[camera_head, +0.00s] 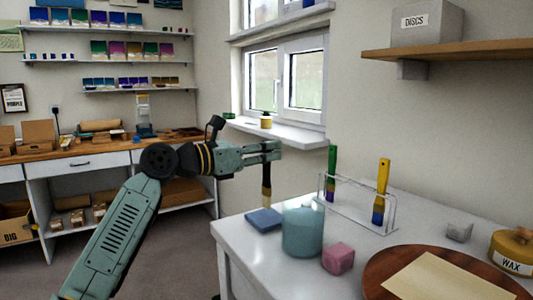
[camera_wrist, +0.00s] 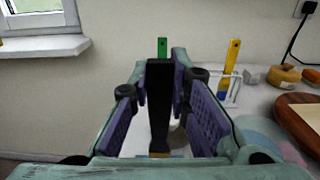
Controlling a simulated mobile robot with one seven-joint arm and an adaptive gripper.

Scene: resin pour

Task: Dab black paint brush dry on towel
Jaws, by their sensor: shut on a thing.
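My gripper (camera_head: 268,152) is shut on the black paint brush (camera_head: 266,178), which hangs upright with its bristle end down. The wrist view shows the black handle (camera_wrist: 159,100) between the two finger pads. A folded blue towel (camera_head: 263,219) lies on the left corner of the white table. The brush tip is just above or touching the towel's back edge; I cannot tell which. In the wrist view the brush's lower end is mostly hidden by my gripper.
A teal jar (camera_head: 303,232) stands right of the towel, with a pink sponge-like block (camera_head: 338,258) beside it. A clear rack (camera_head: 357,210) holds a green brush (camera_head: 331,165) and a yellow brush (camera_head: 382,180). A round wooden board (camera_head: 385,283) and wax tin (camera_head: 513,252) are at right.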

